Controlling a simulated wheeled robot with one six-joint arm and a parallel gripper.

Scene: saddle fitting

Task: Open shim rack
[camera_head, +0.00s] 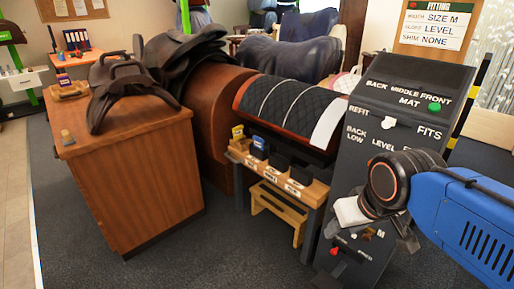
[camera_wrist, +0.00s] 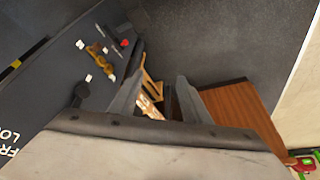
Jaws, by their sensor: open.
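The likely shim rack (camera_head: 280,175) is a low wooden rack on dark legs, left of the grey console. It holds a yellow item (camera_head: 238,132), a blue item (camera_head: 258,146) and dark blocks, with small labels along its front. Part of its labelled wood shows between my fingers in the wrist view (camera_wrist: 149,106). My gripper (camera_wrist: 158,95) is open and empty, its two grey fingers apart. In the head view my gripper (camera_head: 372,230) hangs in front of the console's lower part, right of the rack, apart from it. Whether the rack is open I cannot tell.
The grey console (camera_head: 385,105) with a green button and white slider stands close beside my arm. A wooden stool (camera_head: 279,208) is under the rack. A quilted saddle form (camera_head: 285,108) rises behind it. A wooden counter (camera_head: 130,180) with a saddle stands left. Carpet in front is clear.

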